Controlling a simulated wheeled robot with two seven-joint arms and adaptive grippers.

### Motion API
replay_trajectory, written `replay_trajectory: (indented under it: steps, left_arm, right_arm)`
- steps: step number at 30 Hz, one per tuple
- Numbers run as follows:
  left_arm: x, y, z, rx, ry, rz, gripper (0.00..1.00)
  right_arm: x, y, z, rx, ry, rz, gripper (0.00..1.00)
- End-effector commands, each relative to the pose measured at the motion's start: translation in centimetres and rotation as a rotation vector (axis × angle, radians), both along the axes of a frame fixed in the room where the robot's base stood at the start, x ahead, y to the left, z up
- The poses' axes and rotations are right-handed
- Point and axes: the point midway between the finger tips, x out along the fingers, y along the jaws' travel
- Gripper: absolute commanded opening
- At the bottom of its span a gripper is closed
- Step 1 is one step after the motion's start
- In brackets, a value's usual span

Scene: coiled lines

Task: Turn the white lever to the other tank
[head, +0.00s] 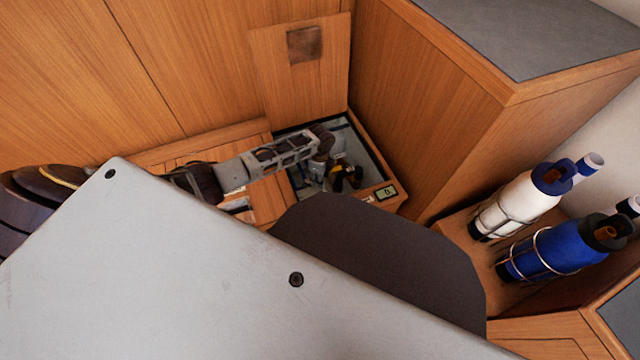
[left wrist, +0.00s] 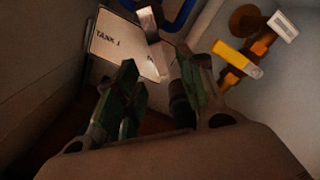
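In the left wrist view a white lever (left wrist: 160,60) stands out in front of a pale plate marked TANK 1 (left wrist: 110,42). My left gripper (left wrist: 157,72) points down at it with its two fingers apart, one on each side of the lever's near end. I cannot tell whether either finger touches it. In the head view my left gripper (head: 318,170) reaches into an open floor locker (head: 360,130), and the lever cannot be made out there. My right gripper is not in view.
A yellow handle (left wrist: 232,56) with orange parts sits right of the lever; a blue line (left wrist: 182,12) curves behind. The raised wooden lid (head: 275,75) stands behind the locker. A small display (head: 386,192) is on its rim. White (head: 515,203) and blue (head: 550,250) bottles stand right.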

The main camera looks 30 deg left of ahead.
Motion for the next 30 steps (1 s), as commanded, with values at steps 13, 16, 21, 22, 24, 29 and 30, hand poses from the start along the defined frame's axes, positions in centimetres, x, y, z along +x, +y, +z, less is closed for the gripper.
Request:
replay_trajectory:
  steps: [13,16,21,22,24,29,30]
  left_arm:
    - [0.0,0.0,-3.4,0.0,0.0,0.001,0.39]
    - [0.0,0.0,-3.6,0.0,0.0,0.001,0.39]
    - [0.0,0.0,-3.8,0.0,0.0,0.0,0.39]
    - [0.0,0.0,-3.7,0.0,0.0,0.0,0.39]
    - [0.0,0.0,-3.7,0.0,0.0,0.0,0.39]
    - [0.0,0.0,-3.7,0.0,0.001,0.0,0.3]
    - [0.0,0.0,-3.7,0.0,0.001,0.001,0.25]
  right_arm:
    - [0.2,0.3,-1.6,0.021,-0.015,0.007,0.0]
    - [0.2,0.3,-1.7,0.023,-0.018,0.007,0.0]
    - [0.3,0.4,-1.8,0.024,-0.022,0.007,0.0]
    - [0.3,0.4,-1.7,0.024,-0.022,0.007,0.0]
    - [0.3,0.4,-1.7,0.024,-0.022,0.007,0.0]
    - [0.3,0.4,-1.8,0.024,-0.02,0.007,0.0]
    - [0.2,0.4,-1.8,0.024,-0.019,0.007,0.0]
